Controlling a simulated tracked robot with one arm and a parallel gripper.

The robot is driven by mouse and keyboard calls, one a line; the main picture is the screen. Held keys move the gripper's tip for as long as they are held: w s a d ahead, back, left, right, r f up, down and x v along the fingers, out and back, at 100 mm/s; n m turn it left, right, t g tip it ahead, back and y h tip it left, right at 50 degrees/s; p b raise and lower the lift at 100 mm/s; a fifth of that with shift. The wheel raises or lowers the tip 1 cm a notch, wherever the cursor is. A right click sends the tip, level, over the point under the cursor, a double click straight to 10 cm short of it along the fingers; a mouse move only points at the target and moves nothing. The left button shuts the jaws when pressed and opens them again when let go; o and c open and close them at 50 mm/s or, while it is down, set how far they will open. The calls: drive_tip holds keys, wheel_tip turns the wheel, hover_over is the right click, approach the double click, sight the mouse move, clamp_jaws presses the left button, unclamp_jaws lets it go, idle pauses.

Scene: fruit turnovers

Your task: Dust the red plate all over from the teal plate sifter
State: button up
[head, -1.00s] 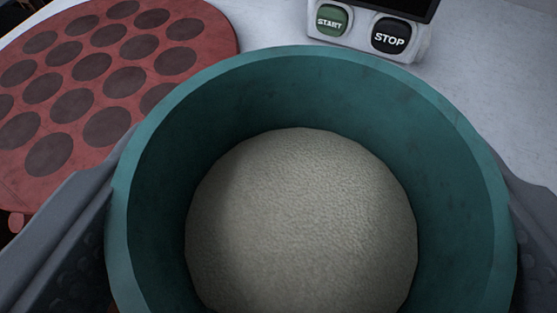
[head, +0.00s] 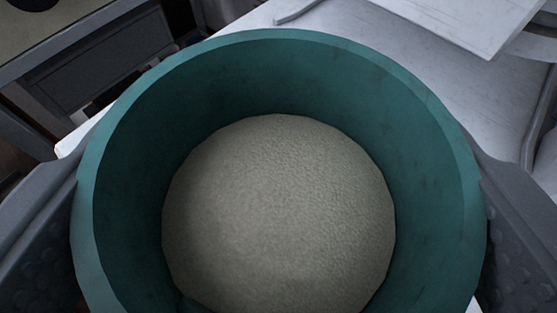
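The teal sifter (head: 440,170) fills most of the head view. It is round and open at the top, with pale flour-like powder (head: 280,215) covering its bottom. My gripper (head: 280,205) is shut on the sifter, with one grey finger against its left side and the other against its right side. The red plate is not in view now. What lies directly under the sifter is hidden by it.
A white table top (head: 330,22) lies behind the sifter. A flat white panel (head: 470,18) is at the upper right. A grey bench or cabinet (head: 100,60) stands at the upper left, beyond the table's edge.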

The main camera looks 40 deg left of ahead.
drive_tip(key=shift+s+a, duration=0.1)
drive_tip(key=shift+a, duration=0.5)
wheel_tip(320, 180, down, 3)
drive_tip(key=shift+f+b, duration=0.15)
drive_tip(key=shift+b, duration=1)
drive_tip(key=shift+a+r, duration=0.15)
drive_tip(key=shift+r, duration=0.05)
drive_tip(key=shift+a+f, duration=0.3)
drive_tip(key=shift+a, duration=0.3)
drive_tip(key=shift+a+f, duration=0.3)
drive_tip(key=shift+a, duration=0.25)
drive_tip(key=shift+d, duration=2.7)
drive_tip(key=shift+a, duration=2.75)
drive_tip(key=shift+d+r, duration=0.1)
drive_tip(key=shift+d, duration=0.65)
drive_tip(key=d, duration=0.3)
drive_tip(key=shift+d, duration=0.1)
drive_tip(key=shift+a, duration=1)
drive_tip(key=shift+r+p, duration=1.55)
drive_tip(key=shift+r, duration=0.4)
